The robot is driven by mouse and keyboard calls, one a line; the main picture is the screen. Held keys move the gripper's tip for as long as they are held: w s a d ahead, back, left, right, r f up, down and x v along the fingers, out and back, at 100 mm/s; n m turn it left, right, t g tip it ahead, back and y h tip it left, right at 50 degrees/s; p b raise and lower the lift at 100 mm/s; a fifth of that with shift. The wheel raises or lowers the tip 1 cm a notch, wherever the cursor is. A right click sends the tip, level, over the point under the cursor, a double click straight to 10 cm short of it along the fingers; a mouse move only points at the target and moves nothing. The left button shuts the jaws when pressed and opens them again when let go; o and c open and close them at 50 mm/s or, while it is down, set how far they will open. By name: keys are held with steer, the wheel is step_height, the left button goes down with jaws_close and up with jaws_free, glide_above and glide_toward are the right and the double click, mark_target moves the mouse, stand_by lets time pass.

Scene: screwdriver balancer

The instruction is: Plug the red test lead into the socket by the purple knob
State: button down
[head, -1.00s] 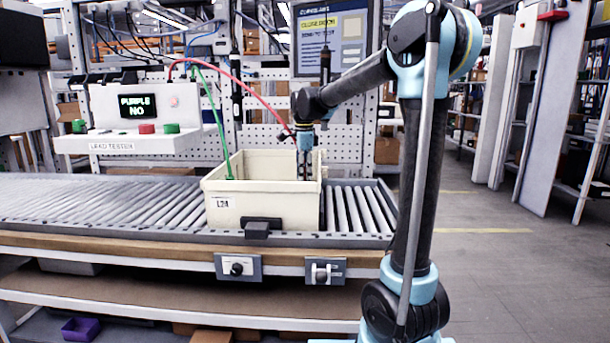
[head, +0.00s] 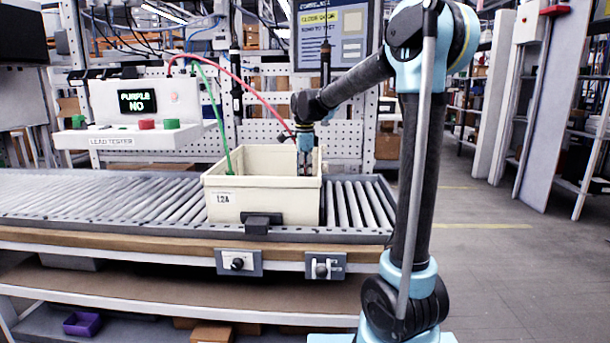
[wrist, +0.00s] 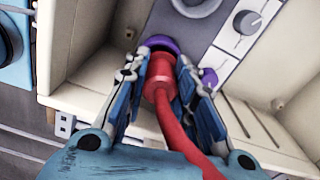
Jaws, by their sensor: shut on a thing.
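My gripper (wrist: 162,92) is shut on the red plug (wrist: 159,72) of the red test lead (wrist: 177,132), inside the cream bin (head: 262,206). In the wrist view, the plug's front end meets a round purple part (wrist: 160,43) in the picture. I cannot tell whether the plug is seated, or whether that part is a knob or a socket ring. A smaller purple piece (wrist: 208,77) shows to the right on a pale panel with a grey knob (wrist: 247,22).
The bin's walls stand close around my gripper. A green lead (head: 217,118) also runs from the tester into the bin's left side. The bin sits on a roller conveyor (head: 110,195). A sign screen (head: 335,32) hangs behind. Floor at the right is clear.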

steer(key=shift+f, duration=0.7)
steer(key=c, duration=1.2)
jaws_free()
steer(key=shift+c, duration=0.2)
step_height(320, 180, up, 12)
steer(key=shift+f, duration=0.1)
